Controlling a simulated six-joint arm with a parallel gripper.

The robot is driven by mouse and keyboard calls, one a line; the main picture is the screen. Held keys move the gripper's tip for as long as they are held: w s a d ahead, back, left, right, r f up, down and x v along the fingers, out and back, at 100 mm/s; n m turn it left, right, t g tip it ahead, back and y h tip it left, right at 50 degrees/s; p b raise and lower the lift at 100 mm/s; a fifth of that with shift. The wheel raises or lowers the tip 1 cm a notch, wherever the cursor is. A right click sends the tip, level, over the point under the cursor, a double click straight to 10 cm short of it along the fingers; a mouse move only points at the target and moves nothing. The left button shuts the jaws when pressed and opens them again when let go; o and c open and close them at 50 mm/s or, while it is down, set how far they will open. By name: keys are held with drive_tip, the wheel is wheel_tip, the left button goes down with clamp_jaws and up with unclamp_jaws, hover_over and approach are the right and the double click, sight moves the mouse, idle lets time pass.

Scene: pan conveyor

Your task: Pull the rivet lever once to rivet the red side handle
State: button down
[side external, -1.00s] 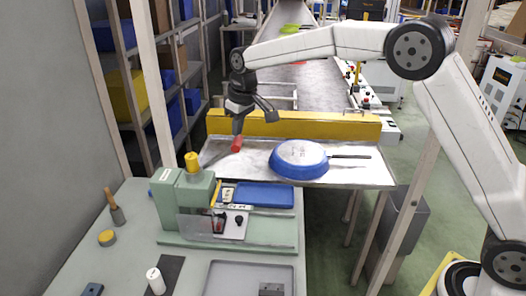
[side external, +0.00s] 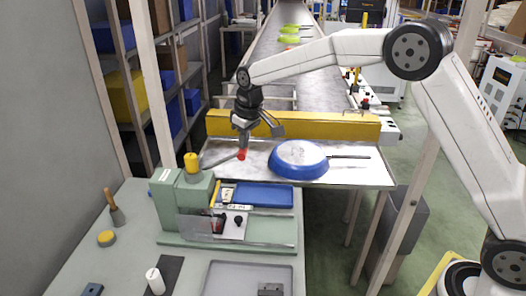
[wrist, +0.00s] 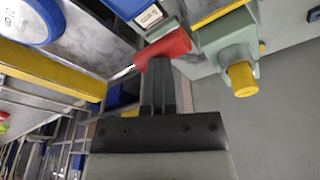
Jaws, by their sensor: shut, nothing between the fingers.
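The green rivet machine (side external: 180,200) stands on the bench, with a yellow knob (side external: 191,160) on top. Its lever, a thin grey rod, sticks out towards the conveyor end and carries a red grip (side external: 241,155). In the wrist view the red grip (wrist: 163,48) lies across the tips of my gripper (wrist: 158,72). My gripper (side external: 242,145) is shut and empty, against or very near the grip; I cannot tell if they touch. A small dark red piece (side external: 218,224) sits at the front of the machine; its detail is unclear.
A blue upturned pan (side external: 299,160) with a dark handle lies on the metal tray at the conveyor's end, right of the lever. A yellow barrier (side external: 340,129) stands behind. A blue tray (side external: 264,195) and a grey tray (side external: 230,280) are on the bench.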

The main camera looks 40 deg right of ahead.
drive_tip(key=shift+w+a+f, duration=0.35)
drive_tip(key=shift+a+f, duration=0.15)
drive_tip(key=shift+f, duration=0.15)
drive_tip(key=shift+s+d+f, duration=0.1)
drive_tip(key=shift+d+f, duration=0.05)
drive_tip(key=shift+d, duration=0.15)
drive_tip(key=shift+f, duration=0.15)
drive_tip(key=shift+s+d+f, duration=0.25)
drive_tip(key=shift+f, duration=0.55)
drive_tip(key=shift+s+d+f, duration=0.25)
drive_tip(key=shift+s+f, duration=0.05)
drive_tip(key=shift+f, duration=0.45)
drive_tip(key=shift+s+d+f, duration=0.25)
drive_tip(key=shift+f, duration=0.75)
wheel_tip(320, 180, down, 2)
drive_tip(key=shift+s+d+f, duration=0.15)
drive_tip(key=shift+f, duration=0.05)
drive_tip(key=shift+r, duration=0.1)
